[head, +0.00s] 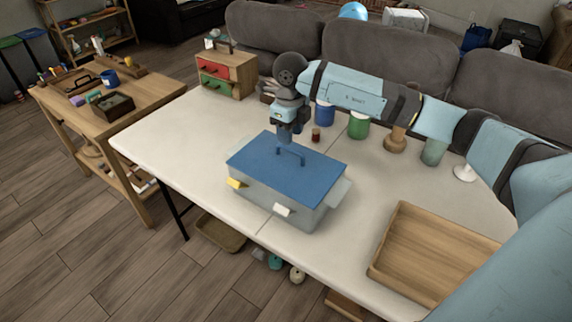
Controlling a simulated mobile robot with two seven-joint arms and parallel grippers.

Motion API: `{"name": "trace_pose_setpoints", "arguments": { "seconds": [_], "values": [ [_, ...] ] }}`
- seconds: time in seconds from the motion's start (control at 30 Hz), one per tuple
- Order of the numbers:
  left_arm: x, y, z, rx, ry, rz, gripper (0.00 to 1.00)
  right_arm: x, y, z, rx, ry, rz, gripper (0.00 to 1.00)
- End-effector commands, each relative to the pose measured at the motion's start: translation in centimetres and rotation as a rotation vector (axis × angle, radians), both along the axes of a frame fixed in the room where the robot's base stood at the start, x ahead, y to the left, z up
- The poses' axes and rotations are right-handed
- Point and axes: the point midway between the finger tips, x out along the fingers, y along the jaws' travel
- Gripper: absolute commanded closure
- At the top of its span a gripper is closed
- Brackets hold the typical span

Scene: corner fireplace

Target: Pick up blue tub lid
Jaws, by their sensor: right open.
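The blue tub lid (262,160) lies flat on top of a grey, translucent tub (310,212) in the middle of the white table. It has a raised blue handle (291,153) at its centre. A yellow latch (236,184) and a white latch (283,211) show on the tub's near side. My right gripper (285,141) points down just above the lid's handle, with its fingers open. I cannot tell whether the fingers straddle the handle or stop above it. My left gripper is not in view.
A wooden tray (428,254) lies at the table's right front. A blue cup (324,115), a green cup (358,126) and other small things stand behind the tub. A small drawer box (226,74) is at the back left. The table's left part is clear.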

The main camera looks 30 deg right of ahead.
Motion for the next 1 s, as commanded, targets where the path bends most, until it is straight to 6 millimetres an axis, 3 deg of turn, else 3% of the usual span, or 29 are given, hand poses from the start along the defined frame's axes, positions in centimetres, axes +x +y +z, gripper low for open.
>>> {"name": "trace_pose_setpoints", "arguments": {
  "seconds": [0.27, 0.57, 0.8, 0.83, 1.0],
  "values": [
    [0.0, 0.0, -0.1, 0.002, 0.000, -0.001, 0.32, 0.0, 0.0, -1.9, 0.002, 0.001, 0.002, 0.60],
    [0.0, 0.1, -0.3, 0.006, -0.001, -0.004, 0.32, 0.1, -0.2, -6.0, 0.001, 0.002, 0.001, 0.60],
    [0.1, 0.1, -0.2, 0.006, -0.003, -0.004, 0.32, 0.1, -0.2, -6.4, 0.001, -0.001, 0.002, 0.60],
    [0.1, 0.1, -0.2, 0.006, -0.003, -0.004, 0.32, 0.1, -0.2, -6.4, 0.001, -0.001, 0.002, 0.62],
    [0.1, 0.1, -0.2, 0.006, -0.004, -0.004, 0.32, 0.1, -0.2, -6.4, 0.001, -0.001, 0.002, 1.00]
  ]
}}
